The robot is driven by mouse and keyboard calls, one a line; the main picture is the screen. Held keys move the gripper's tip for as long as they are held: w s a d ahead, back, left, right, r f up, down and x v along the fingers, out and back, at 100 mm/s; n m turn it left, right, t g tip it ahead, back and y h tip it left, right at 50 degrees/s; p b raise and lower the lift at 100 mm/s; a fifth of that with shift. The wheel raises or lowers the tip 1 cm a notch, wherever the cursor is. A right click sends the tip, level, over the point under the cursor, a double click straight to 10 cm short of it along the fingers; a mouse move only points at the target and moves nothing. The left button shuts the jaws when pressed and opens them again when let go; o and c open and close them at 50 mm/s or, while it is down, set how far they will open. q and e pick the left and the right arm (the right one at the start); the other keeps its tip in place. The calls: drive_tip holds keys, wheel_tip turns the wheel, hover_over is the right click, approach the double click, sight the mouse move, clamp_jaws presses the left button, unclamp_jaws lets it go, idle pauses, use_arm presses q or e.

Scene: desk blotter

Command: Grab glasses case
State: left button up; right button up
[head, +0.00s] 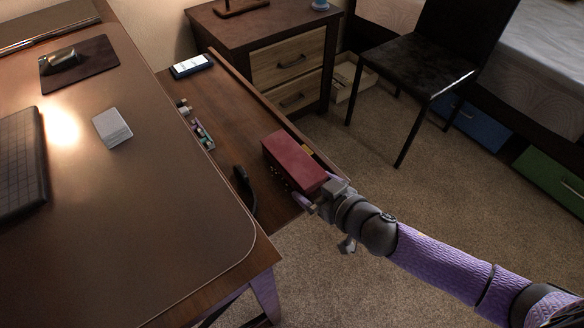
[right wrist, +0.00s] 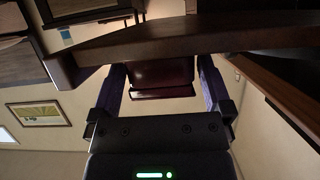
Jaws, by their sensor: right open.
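The dark red, box-shaped case (head: 294,161), which I take for the glasses case, sits in the open drawer (head: 228,110) beside the desk. My right gripper (head: 316,190) is at the near end of the case, with its jaws open. In the right wrist view, the dark red case (right wrist: 163,76) shows between the two purple fingers of my right gripper (right wrist: 163,82), with gaps visible on both sides. A dark drawer edge crosses the top of that view and hides part of the case. My left gripper is not in view.
A phone (head: 192,66), small items (head: 203,134) and a dark curved object (head: 244,188) also lie in the drawer. The desk top (head: 150,200) overhangs its left side. A nightstand (head: 275,55) and black chair (head: 420,65) stand behind.

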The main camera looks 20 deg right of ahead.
drive_tip(key=shift+r, duration=0.1)
drive_tip(key=c, duration=1)
